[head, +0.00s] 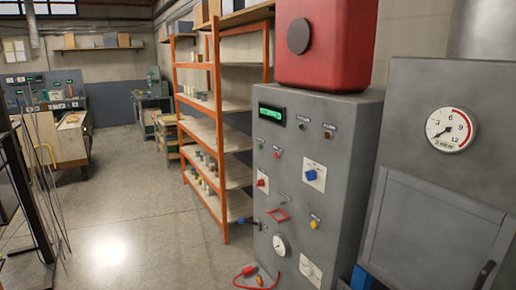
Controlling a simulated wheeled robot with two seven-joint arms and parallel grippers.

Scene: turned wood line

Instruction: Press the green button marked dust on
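A grey control cabinet (345,130) stands right of centre, its panel facing left toward me. Neither of my grippers is in view, and nothing covers the upper panel.
A grey machine (430,220) stands at right. An orange shelf rack (223,150) stands behind. Floor (130,225) is clear at left centre.

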